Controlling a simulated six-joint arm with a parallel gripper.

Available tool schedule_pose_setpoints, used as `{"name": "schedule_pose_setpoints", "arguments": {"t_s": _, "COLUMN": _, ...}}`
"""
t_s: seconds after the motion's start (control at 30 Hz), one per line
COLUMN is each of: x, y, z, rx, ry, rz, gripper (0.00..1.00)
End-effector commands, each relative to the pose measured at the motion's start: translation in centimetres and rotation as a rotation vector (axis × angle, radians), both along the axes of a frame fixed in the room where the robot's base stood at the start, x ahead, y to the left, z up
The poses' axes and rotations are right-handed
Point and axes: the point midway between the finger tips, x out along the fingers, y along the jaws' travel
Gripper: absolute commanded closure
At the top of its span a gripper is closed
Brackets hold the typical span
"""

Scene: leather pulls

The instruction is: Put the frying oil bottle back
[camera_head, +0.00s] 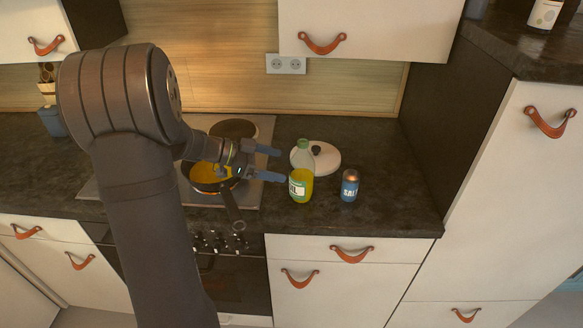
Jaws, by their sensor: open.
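The oil bottle (301,186) stands upright on the dark counter, right of the stove. It has a yellow body, a white label with green lettering and a pale green top. My gripper (274,164) is open and just left of the bottle, its two blue-grey fingers pointing right towards it. No finger is visibly closed around the bottle, and I cannot tell whether one touches it. A frying pan (203,187) with yellow contents sits on the stove behind and below my gripper, partly hidden by my arm.
A blue salt shaker (349,187) stands right of the bottle. A white lid (325,158) lies behind the bottle. The pan's handle (232,208) points to the front. The counter (396,190) is free right of the salt, up to a tall cabinet (527,190).

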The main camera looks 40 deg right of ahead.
Motion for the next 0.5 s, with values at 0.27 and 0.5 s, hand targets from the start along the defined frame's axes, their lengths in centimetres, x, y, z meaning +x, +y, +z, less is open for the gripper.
{"name": "schedule_pose_setpoints", "arguments": {"t_s": 0.27, "x": 1.8, "y": 2.7, "z": 1.4, "rx": 0.0, "ry": 0.0, "rz": 0.001, "gripper": 0.16}}
{"name": "schedule_pose_setpoints", "arguments": {"t_s": 0.5, "x": 2.0, "y": 3.0, "z": 1.5, "rx": 0.0, "ry": 0.0, "rz": 0.0, "gripper": 0.16}}
